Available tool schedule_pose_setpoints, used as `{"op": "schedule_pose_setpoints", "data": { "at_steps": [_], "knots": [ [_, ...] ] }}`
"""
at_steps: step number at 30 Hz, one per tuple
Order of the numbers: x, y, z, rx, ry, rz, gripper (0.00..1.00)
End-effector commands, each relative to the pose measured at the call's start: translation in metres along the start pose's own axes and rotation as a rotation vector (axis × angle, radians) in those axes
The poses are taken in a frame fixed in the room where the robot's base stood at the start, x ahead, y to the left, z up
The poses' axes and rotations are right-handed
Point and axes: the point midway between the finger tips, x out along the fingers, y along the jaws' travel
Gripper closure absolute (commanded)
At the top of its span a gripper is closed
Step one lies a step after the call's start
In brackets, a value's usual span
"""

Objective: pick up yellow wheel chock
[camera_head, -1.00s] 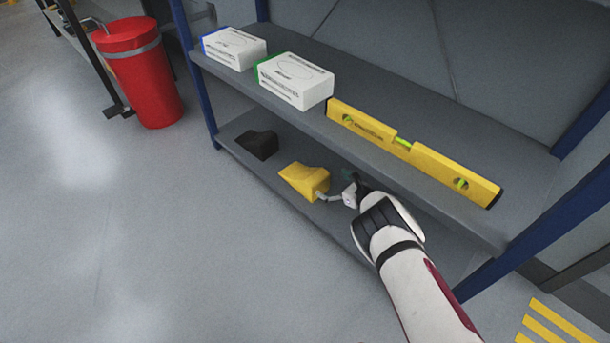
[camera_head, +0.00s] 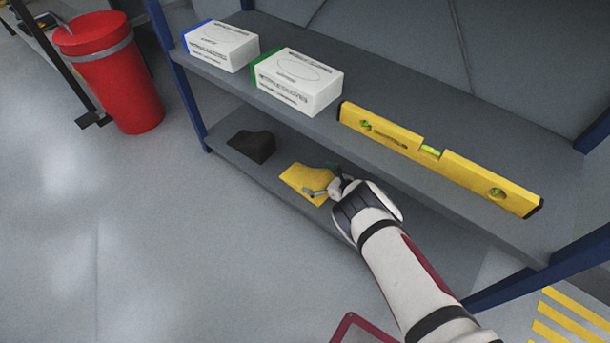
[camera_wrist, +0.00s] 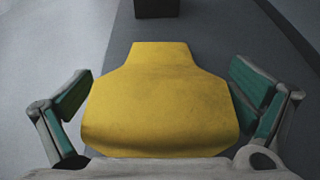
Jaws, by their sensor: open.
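The yellow wheel chock (camera_head: 303,181) lies on the lower shelf, to the right of a black chock. In the wrist view the yellow chock (camera_wrist: 160,98) fills the middle, with its narrow end pointing away. My gripper (camera_head: 322,186) is at the chock's near right end in the head view. In the wrist view my gripper (camera_wrist: 160,100) is open, with one green-padded finger on each side of the chock. The gripper's palm hides the chock's nearest edge.
The black chock (camera_head: 252,146) sits farther left on the lower shelf (camera_head: 225,138). The upper shelf (camera_head: 380,150) overhangs close by my arm and holds two white boxes (camera_head: 298,80) (camera_head: 221,46) and a yellow spirit level (camera_head: 440,160). A red bin (camera_head: 112,75) stands on the floor at left.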

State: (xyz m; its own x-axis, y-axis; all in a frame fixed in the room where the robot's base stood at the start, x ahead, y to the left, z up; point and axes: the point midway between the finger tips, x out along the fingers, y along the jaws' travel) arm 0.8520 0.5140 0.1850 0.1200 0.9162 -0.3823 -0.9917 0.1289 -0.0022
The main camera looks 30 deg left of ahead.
Motion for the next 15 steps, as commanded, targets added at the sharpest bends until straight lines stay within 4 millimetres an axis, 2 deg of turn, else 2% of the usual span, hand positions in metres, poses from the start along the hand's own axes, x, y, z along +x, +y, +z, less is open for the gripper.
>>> {"op": "schedule_pose_setpoints", "data": {
  "at_steps": [8, 15],
  "knots": [
    [-0.0008, 0.0007, -0.0021, 0.001, 0.000, -0.001, 0.02],
    [-0.0006, 0.0008, -0.0019, 0.000, 0.000, 0.000, 0.57]
  ]
}}
